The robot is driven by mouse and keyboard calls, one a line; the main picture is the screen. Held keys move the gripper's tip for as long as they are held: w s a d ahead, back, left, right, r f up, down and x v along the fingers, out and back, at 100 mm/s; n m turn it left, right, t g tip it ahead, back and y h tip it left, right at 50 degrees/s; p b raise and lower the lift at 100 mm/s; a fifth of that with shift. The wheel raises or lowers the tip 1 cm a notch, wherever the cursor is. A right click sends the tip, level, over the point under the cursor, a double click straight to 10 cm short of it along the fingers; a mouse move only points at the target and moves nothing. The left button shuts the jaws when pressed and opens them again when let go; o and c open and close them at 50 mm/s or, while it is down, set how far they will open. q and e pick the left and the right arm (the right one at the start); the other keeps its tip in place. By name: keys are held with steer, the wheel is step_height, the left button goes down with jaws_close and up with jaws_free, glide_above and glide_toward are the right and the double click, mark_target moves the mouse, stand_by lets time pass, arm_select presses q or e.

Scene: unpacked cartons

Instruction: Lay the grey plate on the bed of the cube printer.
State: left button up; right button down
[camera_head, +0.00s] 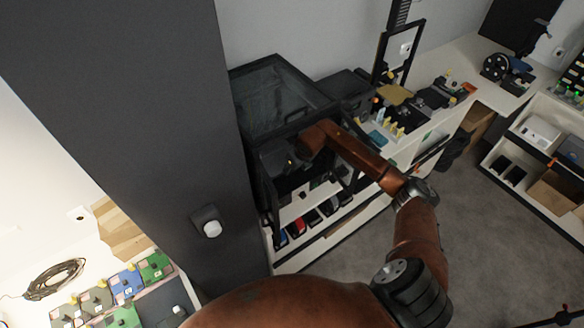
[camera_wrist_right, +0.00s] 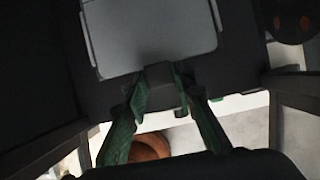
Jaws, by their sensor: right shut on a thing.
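The cube printer (camera_head: 247,101) is a black box-shaped frame with a see-through raised top, standing on the white bench left of centre in the head view. My right arm reaches into its front, and its gripper is hidden or too dark to make out there. In the right wrist view, the green-fingered right gripper (camera_wrist_right: 163,84) is shut on a dark tab at the edge of the grey plate (camera_wrist_right: 150,35). The plate looks flat over a dark surface inside the printer; I cannot tell whether it touches the bed. My left gripper is not in view.
A dark upright panel (camera_head: 130,110) with a white fitting (camera_head: 207,222) stands left of the printer. An open-frame printer (camera_head: 402,50) and small parts crowd the bench to the right. Dark frame posts (camera_wrist_right: 292,105) flank the gripper closely. The grey floor (camera_head: 480,230) is clear at right.

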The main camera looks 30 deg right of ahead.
steer(key=shift+f, duration=0.2)
steer(key=c, duration=1.5)
jaws_free()
steer(key=shift+c, duration=0.2)
steer(key=shift+r+p, duration=0.5)
steer(key=shift+r, duration=1.15)
steer(key=shift+r, duration=0.2)
steer(key=s+d, duration=0.1)
steer(key=s, duration=1.1)
steer(key=shift+s+r, duration=0.25)
steer(key=shift+r, duration=0.1)
